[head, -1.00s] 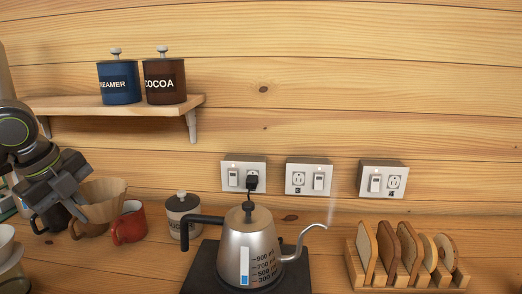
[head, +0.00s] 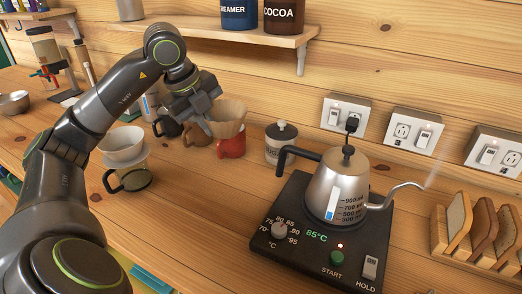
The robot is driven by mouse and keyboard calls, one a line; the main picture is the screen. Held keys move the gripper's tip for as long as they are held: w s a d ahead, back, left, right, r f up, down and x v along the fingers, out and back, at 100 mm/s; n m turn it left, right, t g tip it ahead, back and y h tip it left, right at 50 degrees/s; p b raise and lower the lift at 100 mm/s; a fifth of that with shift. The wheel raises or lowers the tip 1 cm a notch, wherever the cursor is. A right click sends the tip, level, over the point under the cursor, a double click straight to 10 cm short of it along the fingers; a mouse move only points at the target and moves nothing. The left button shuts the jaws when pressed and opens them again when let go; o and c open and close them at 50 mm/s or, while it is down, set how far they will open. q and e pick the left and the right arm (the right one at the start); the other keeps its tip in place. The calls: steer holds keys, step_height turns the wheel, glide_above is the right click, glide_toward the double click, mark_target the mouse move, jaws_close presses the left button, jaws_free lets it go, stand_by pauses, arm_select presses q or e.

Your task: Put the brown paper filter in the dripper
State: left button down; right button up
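The brown paper filter (head: 227,114) is a tan open cone in the upper middle of the head view. My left gripper (head: 207,122) is at its left edge and appears shut on its wall, holding it up in front of the mugs. The white dripper (head: 122,145) sits on a glass server with a black handle (head: 137,178), to the left of the filter and nearer to me. The dripper's opening faces up. My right gripper is not in view.
A red mug (head: 232,147) and darker mugs stand behind the filter. A sugar canister (head: 279,146) and a steaming kettle (head: 338,188) on its heating base (head: 300,240) stand to the right. A toast rack (head: 455,251) is at far right. Bare counter lies between server and base.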

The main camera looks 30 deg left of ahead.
arm_select(q)
glide_above(230, 188)
steer(key=s, duration=0.1)
steer(key=f, duration=1.2)
steer(key=shift+s+a+f, duration=0.2)
steer(key=shift+a+f, duration=0.05)
steer(key=shift+f, duration=2.2)
steer(key=shift+f+b, duration=0.15)
steer(key=shift+b, duration=0.25)
steer(key=c, duration=1.7)
jaws_free()
